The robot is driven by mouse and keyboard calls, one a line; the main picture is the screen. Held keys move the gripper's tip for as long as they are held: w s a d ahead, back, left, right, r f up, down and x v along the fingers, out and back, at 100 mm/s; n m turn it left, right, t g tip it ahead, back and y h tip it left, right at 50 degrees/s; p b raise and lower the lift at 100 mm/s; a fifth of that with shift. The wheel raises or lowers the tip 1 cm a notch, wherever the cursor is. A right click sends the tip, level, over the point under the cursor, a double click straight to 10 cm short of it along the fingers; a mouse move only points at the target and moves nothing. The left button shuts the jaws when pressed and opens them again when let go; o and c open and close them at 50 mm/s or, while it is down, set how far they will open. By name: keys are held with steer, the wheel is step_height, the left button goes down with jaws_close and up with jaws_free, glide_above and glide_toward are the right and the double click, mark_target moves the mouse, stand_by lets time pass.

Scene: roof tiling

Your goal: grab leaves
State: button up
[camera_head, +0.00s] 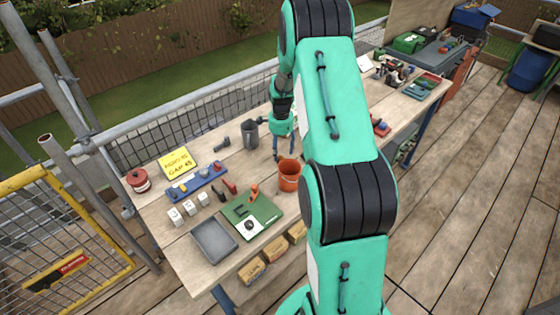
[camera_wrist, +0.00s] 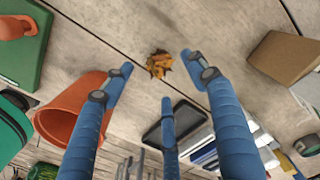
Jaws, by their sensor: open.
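A small clump of orange-brown leaves (camera_wrist: 159,65) lies on the pale wooden tabletop in the wrist view. My gripper (camera_wrist: 156,78) has its blue fingers spread wide around the leaves in that view, with nothing held between them. I cannot tell exactly how high the fingertips are above the wood. In the head view my gripper (camera_head: 277,152) points down over the workbench (camera_head: 225,160), just behind an orange bucket (camera_head: 289,177). I cannot make out the leaves in the head view. The bucket also shows in the wrist view (camera_wrist: 68,112), left of the leaves and partly behind a finger.
A grey mug (camera_head: 250,134) stands close to my gripper. A green board (camera_head: 262,212), a grey tray (camera_head: 213,241) and a blue tool holder (camera_head: 195,182) lie toward the bench's front left. In the wrist view a dark flat tablet-like object (camera_wrist: 183,122) lies near the fingers.

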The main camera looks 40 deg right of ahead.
mark_target(280, 156)
steer(key=shift+f, duration=0.1)
steer(key=shift+a+f+b, duration=0.2)
steer(key=shift+f+b, duration=0.45)
steer(key=shift+f, duration=1.8)
steer(key=c, duration=0.9)
